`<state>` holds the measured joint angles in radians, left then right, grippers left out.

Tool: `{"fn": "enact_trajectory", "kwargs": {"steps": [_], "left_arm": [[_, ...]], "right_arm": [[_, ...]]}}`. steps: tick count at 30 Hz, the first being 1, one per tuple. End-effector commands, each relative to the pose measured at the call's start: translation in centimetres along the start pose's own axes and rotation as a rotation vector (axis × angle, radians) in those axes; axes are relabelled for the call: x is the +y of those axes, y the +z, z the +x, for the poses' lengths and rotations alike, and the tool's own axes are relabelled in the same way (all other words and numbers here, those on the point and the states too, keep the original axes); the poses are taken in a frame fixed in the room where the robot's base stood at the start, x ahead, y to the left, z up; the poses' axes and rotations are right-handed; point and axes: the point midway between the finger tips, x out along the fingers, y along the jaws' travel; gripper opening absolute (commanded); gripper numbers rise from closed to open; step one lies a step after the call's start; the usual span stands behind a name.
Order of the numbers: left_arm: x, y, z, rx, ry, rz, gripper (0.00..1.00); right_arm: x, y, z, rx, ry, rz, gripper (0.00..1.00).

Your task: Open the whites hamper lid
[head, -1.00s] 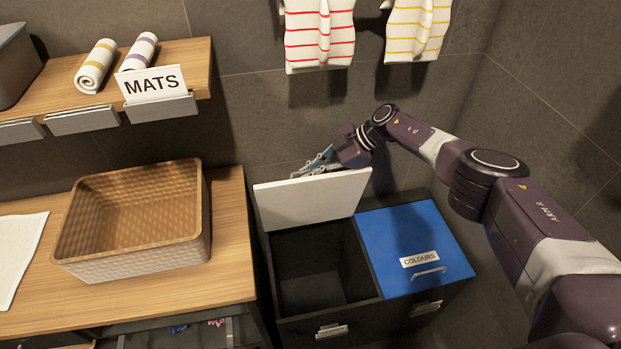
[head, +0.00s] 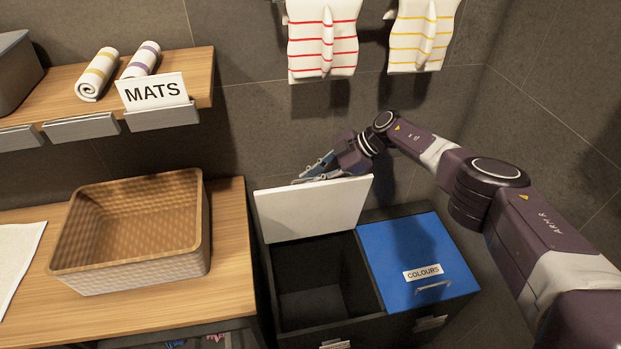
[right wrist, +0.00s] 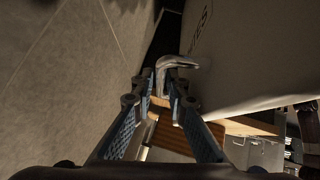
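The whites hamper lid (head: 314,208) is a white panel, raised steeply at the back of the left hamper bin (head: 313,292), whose dark inside shows. My right gripper (head: 312,176) is behind the lid's upper edge. In the right wrist view the lid's outer face (right wrist: 245,50) fills the right side with part of its printed label, and its metal handle (right wrist: 178,62) is at the fingertips. The right fingers (right wrist: 161,82) are apart, with the handle's end between or just beyond them; contact is unclear. My left gripper is not in view.
The closed blue COLOURS lid (head: 415,250) is just right of the open bin. A wooden counter with a woven basket (head: 135,235) is on the left, below a MATS shelf (head: 195,70). Striped towels (head: 322,45) hang on the wall behind.

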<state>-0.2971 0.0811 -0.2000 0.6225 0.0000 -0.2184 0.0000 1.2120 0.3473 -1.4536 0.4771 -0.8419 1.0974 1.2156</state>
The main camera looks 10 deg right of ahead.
Motion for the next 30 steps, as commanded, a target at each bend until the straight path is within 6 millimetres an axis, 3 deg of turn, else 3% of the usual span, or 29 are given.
{"fn": "enact_trajectory", "kwargs": {"steps": [8, 21, 30], "left_arm": [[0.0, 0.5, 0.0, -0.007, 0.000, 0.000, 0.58], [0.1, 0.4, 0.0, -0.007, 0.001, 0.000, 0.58], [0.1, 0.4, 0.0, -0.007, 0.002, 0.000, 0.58]], "right_arm": [[0.0, 0.2, -2.0, -0.002, 0.001, -0.001, 0.14], [0.0, 0.0, -10.5, -0.001, 0.002, -0.001, 0.14], [0.0, -0.1, -12.0, 0.000, 0.000, -0.001, 0.14]]}}
